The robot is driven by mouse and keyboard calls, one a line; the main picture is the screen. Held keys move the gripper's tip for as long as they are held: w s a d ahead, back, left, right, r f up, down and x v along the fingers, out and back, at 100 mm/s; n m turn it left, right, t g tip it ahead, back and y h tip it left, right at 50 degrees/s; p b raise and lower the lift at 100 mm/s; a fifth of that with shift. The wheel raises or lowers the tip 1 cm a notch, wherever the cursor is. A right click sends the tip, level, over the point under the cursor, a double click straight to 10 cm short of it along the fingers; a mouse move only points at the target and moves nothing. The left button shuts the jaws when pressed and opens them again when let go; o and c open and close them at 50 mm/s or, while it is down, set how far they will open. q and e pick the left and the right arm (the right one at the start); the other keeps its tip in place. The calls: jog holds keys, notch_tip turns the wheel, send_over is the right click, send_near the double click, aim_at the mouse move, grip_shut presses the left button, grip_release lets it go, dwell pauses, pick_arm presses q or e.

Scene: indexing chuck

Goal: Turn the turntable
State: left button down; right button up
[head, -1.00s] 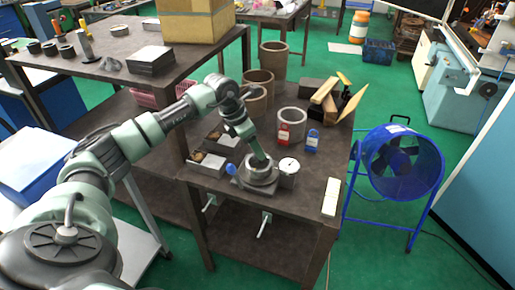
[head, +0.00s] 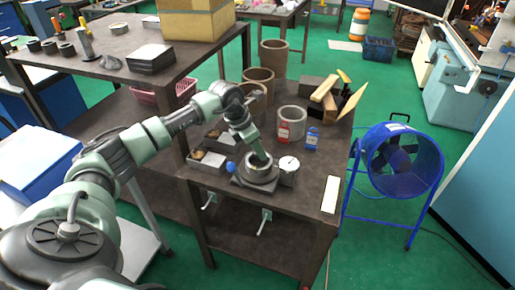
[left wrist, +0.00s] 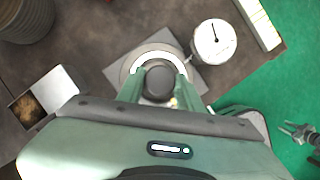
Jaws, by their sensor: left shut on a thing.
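The turntable (head: 262,175) is a round grey metal disc on a square grey base, near the front of the low dark table. A blue ball knob (head: 231,167) sticks out at its left side in the head view. In the left wrist view the turntable's pale ring (left wrist: 133,60) surrounds a dark round part (left wrist: 160,80) at its centre. My left gripper (head: 258,161) reaches down over the turntable. Its two green fingers (left wrist: 159,92) are shut on this central part. My right gripper is in neither view.
A white dial gauge (head: 289,164) stands right beside the turntable; it also shows in the left wrist view (left wrist: 213,41). A red padlock (head: 283,131), a blue padlock (head: 312,139) and grey pipe pieces stand behind. A pale block (head: 330,194) lies at the right edge.

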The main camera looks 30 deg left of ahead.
pick_arm(q)
jog(key=shift+n+t+y, duration=0.3)
jog(key=shift+n, duration=0.7)
jog(key=n+y+b, duration=0.1)
jog(key=n, duration=0.1)
jog(key=shift+d+n, duration=0.15)
jog(key=shift+n, duration=0.25)
jog(key=n+y+b, duration=0.1)
jog(key=n, duration=0.3)
jog(key=shift+d+y+b, duration=0.15)
jog(key=shift+y+b, duration=0.2)
jog(key=shift+y, duration=0.05)
jog(key=shift+n+y+b, duration=0.4)
jog(key=shift+n+b, duration=0.1)
jog(key=shift+n, duration=0.8)
jog(key=shift+r, duration=0.1)
jog(key=c, duration=0.9)
grip_release()
jog(key=shift+c, duration=0.2)
